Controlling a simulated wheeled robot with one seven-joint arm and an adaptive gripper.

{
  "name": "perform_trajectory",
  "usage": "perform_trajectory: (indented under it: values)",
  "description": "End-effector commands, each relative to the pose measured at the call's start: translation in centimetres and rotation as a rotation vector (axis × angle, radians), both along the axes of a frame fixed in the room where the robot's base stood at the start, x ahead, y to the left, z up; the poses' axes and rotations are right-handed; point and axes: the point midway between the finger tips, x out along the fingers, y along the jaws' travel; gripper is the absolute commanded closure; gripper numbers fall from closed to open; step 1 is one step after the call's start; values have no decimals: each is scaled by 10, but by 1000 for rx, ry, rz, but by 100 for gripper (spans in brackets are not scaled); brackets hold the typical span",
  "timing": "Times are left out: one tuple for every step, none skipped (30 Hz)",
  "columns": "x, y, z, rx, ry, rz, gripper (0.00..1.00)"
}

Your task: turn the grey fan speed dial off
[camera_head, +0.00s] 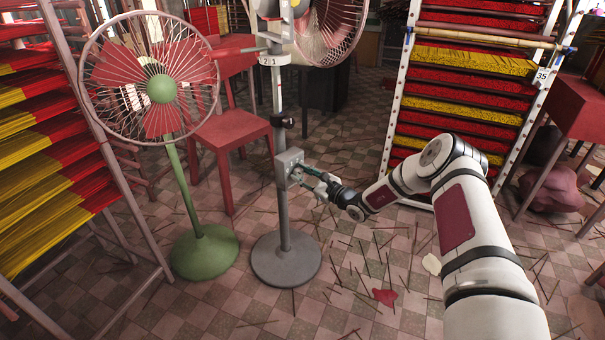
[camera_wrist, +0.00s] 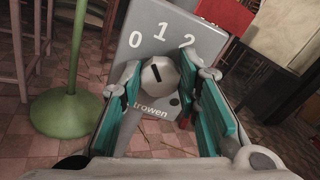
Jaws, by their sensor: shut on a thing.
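The grey fan speed dial (camera_wrist: 165,82) is a round knob with a short dark mark, on a grey control box (camera_head: 287,158) on the grey fan's pole. The box face (camera_wrist: 146,54) carries 0, 1 and 2 in an arc above the dial. The dark mark sits left of the dial's middle and leans up-left, toward the 0 side; its exact setting is hard to tell. My gripper (camera_head: 302,173) reaches the box from the right. In the wrist view my gripper (camera_wrist: 159,72) is shut on the dial, a teal-padded finger on each side.
A green fan (camera_head: 162,88) on a green base (camera_head: 205,252) stands left of the grey fan's round base (camera_head: 286,262). A red chair (camera_head: 231,130) is behind. Incense racks (camera_head: 398,90) stand at both sides. Loose sticks litter the tiled floor.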

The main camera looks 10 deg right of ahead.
Motion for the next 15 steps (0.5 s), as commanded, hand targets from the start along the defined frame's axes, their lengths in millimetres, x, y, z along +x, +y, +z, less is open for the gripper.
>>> perform_trajectory:
  values:
    - [0, 0, 1, -32, -22, 0, 98]
    - [0, 0, 1, -52, -35, 0, 98]
    - [0, 0, 1, -78, -53, 0, 98]
    - [0, 1, 0, -97, -65, 0, 98]
    - [0, 1, 0, -114, -77, 0, 98]
    - [-1, 1, 0, -137, -92, 0, 98]
    - [-1, 1, 0, -152, -102, 0, 98]
    - [-1, 1, 0, -167, -113, 0, 98]
    - [-1, 1, 0, -184, -125, 0, 98]
    - [-1, 1, 0, -198, -134, 0, 98]
    - [-1, 1, 0, -209, -142, 0, 98]
    - [-1, 1, 0, -223, -152, 0, 98]
    - [-1, 1, 0, -233, -158, 0, 98]
    - [-1, 1, 0, -242, -165, 0, 98]
    - [-1, 1, 0, -252, -171, 0, 98]
